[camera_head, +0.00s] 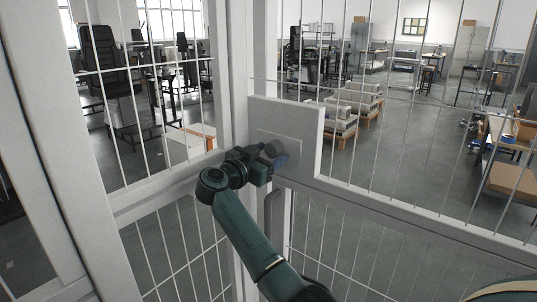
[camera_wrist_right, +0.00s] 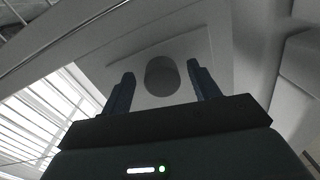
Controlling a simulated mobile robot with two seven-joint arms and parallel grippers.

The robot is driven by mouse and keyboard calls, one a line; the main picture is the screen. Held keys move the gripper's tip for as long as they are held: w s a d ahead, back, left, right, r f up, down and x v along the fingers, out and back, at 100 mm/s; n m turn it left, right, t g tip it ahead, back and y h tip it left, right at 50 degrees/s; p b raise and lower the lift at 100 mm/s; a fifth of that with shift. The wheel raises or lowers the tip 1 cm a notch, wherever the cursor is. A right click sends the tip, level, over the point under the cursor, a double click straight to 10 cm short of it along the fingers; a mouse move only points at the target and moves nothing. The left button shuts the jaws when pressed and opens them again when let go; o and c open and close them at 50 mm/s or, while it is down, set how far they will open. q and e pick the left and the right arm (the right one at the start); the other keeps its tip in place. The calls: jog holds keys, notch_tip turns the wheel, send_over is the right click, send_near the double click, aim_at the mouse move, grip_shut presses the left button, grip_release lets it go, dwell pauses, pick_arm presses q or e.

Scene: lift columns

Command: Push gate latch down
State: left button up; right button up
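The gate latch (camera_head: 272,148) is a dark grey round knob on a pale plate (camera_head: 300,143) of the white gate. In the right wrist view the knob (camera_wrist_right: 162,76) shows between the two fingers of my right gripper (camera_wrist_right: 161,86). The fingers are apart, with a gap on each side of the knob. In the head view my right gripper (camera_head: 276,160) is at the latch plate, overlapping the knob's lower part. Whether it touches the knob, I cannot tell. My left gripper is not in view.
A grey vertical handle (camera_head: 274,217) is on the gate below the latch. A white post (camera_head: 232,75) and wire mesh panels stand on both sides.

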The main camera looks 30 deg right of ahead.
jog(key=v, duration=1.3)
jog(key=shift+b, duration=0.45)
jog(key=shift+a, duration=0.1)
